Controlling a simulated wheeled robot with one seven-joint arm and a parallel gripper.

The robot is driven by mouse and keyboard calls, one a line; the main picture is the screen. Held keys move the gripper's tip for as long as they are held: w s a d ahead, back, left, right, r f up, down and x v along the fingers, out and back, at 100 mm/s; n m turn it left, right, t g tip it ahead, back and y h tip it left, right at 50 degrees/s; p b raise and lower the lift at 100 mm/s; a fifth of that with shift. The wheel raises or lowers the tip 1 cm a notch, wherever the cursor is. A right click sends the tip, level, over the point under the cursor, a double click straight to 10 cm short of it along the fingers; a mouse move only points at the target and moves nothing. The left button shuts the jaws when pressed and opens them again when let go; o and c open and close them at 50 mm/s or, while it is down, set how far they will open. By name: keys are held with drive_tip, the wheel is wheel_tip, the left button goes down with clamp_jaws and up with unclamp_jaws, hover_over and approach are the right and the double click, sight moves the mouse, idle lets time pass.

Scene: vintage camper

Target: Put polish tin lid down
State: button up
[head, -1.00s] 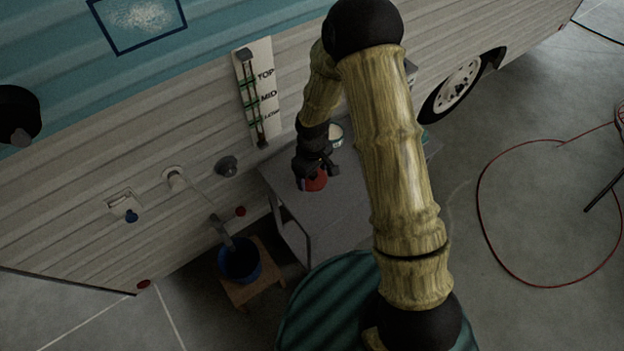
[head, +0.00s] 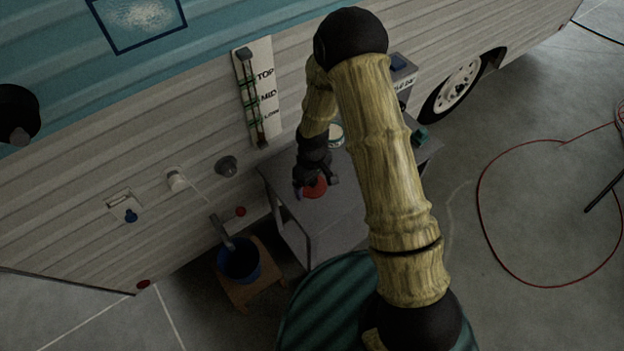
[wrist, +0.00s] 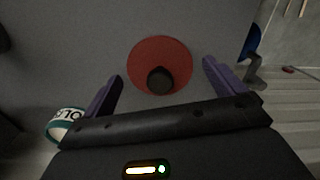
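The red polish tin lid (head: 315,188) is a round disc with a black knob, and it appears to lie flat on the grey table top (head: 335,215). In the wrist view the lid (wrist: 160,58) sits between the two purple fingers of my gripper (wrist: 162,68), with a gap on each side. My gripper (head: 317,184) is open just above the lid, partly hiding it in the head view. The round polish tin (head: 336,136), pale inside, stands behind my gripper; its lettered side (wrist: 67,122) shows at the lower left of the wrist view.
The camper wall (head: 120,235) runs along the table's far side. A blue bucket (head: 240,265) on a wooden stool stands left of the table. A grey box (head: 402,75) is at the table's far end. The table's near part is clear.

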wheel_tip(320, 180, up, 12)
drive_tip(key=shift+r, duration=0.15)
idle(0.7)
idle(0.5)
drive_tip(key=s+d+r+m+t, duration=0.2)
drive_tip(key=s+d+r+m, duration=0.7)
drive_tip(key=s+d+r, duration=0.3)
drive_tip(key=shift+s+d+r+t, duration=0.3)
drive_tip(key=shift+d+r, duration=0.05)
drive_tip(key=shift+d, duration=0.4)
